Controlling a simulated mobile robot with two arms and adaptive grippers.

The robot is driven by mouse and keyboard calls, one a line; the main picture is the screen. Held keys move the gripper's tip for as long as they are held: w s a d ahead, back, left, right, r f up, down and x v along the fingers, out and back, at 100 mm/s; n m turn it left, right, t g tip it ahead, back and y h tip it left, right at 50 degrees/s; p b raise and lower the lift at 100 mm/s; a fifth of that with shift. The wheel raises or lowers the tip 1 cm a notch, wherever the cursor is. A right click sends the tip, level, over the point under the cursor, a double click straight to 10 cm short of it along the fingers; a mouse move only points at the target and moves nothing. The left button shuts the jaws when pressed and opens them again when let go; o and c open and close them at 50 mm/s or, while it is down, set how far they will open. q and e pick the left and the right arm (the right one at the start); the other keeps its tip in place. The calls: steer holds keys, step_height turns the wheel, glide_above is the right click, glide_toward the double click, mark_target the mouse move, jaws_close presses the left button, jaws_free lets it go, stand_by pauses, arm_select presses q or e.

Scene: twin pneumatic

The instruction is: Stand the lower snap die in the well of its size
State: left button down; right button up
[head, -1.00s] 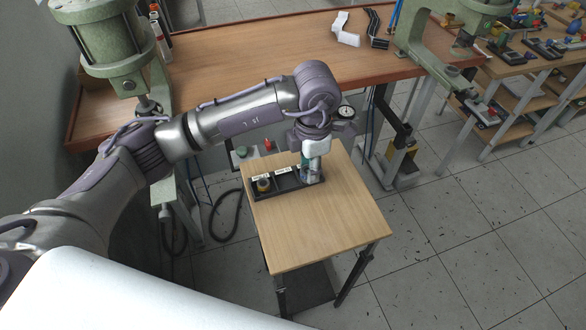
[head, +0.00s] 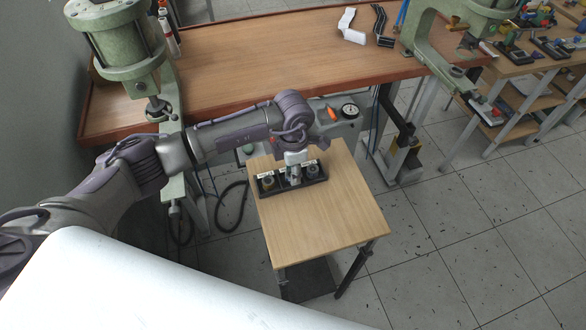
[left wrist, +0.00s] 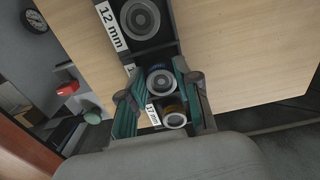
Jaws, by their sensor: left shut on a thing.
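A dark block (head: 322,178) with labelled wells stands near the back edge of the small wooden table. My left gripper (head: 293,178) points down over its middle well, shut on a grey ringed die (left wrist: 161,79). The held die stands about upright between the teal fingertips (left wrist: 160,90); I cannot tell whether it touches the well floor. A grey ringed piece (left wrist: 140,18) is at the 12 mm label. The middle label is mostly hidden. My right gripper is out of view.
The small table's top (head: 325,215) is bare in front of the block. Behind it is a long workbench (head: 250,75) with green presses at its left (head: 125,50) and right (head: 435,45). A grey box with a dial (head: 348,112) is just behind the small table.

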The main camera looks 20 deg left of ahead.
arm_select(q)
steer(key=shift+f, duration=0.1)
steer(key=c, duration=0.8)
jaws_free()
steer(key=shift+r, duration=0.25)
steer(key=shift+w+r, duration=0.1)
steer(key=shift+r, duration=0.25)
step_height(320, 180, up, 11)
steer(key=b, duration=0.3)
steer(key=shift+b, duration=0.35)
